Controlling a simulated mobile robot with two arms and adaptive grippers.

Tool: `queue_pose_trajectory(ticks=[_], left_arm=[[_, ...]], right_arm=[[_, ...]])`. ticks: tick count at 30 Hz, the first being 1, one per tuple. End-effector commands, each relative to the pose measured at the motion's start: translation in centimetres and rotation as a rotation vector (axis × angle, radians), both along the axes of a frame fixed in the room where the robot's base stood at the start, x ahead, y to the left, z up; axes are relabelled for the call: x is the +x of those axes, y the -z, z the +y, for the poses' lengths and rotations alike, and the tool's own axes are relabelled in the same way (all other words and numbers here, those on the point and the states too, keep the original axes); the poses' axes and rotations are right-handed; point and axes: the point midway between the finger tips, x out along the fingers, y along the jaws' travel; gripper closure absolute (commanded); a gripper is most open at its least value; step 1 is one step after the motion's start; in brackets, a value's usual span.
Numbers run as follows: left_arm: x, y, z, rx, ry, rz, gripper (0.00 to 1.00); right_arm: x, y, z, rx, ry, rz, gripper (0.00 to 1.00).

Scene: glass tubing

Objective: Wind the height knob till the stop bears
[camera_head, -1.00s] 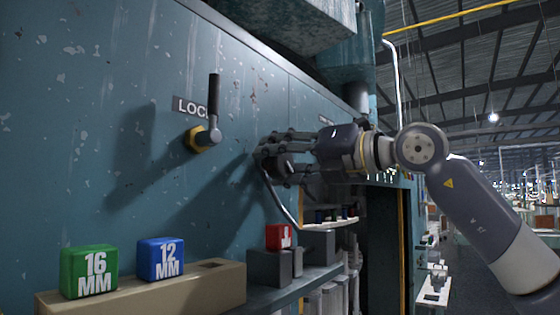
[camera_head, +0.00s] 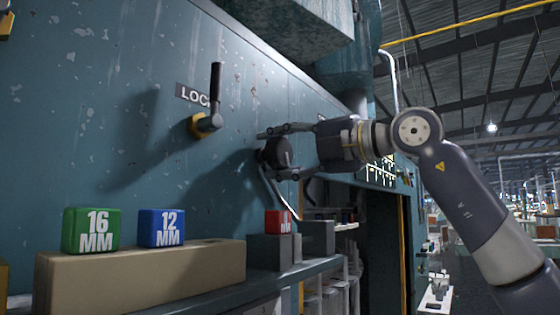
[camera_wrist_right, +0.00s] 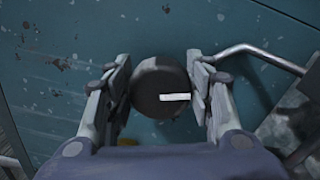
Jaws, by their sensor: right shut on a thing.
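A round black knob (camera_head: 277,154) stands out from the teal machine panel, right of the lever. My right gripper (camera_head: 280,152) is shut on it, with one finger above the knob and one below in the head view. In the right wrist view the knob (camera_wrist_right: 161,87) sits between the two finger pads (camera_wrist_right: 160,85). A white mark on its face points to the right there. The stop cannot be made out. My left gripper is not in view.
A black lever (camera_head: 215,90) with a yellow base sits by a partly hidden "LOC" label. Below, a green 16 MM block (camera_head: 91,230) and a blue 12 MM block (camera_head: 161,228) stand on a beige holder (camera_head: 140,277). A red block (camera_head: 278,221) sits on a grey block. A bent metal rod (camera_wrist_right: 265,55) passes close to the gripper.

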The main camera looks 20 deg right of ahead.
Motion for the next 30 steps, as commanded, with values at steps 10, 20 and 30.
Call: queue_pose_trajectory(ticks=[10, 20, 30], left_arm=[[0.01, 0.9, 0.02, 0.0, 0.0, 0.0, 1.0], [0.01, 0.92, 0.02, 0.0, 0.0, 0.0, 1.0], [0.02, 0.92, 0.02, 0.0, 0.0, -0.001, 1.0]], right_arm=[[0.01, 0.2, 0.05, 0.097, -0.001, 0.08, 0.75], [0.03, 0.15, 0.03, 0.111, -0.001, 0.091, 0.75], [0.03, 0.14, 0.02, 0.11, 0.0, 0.088, 0.32]])
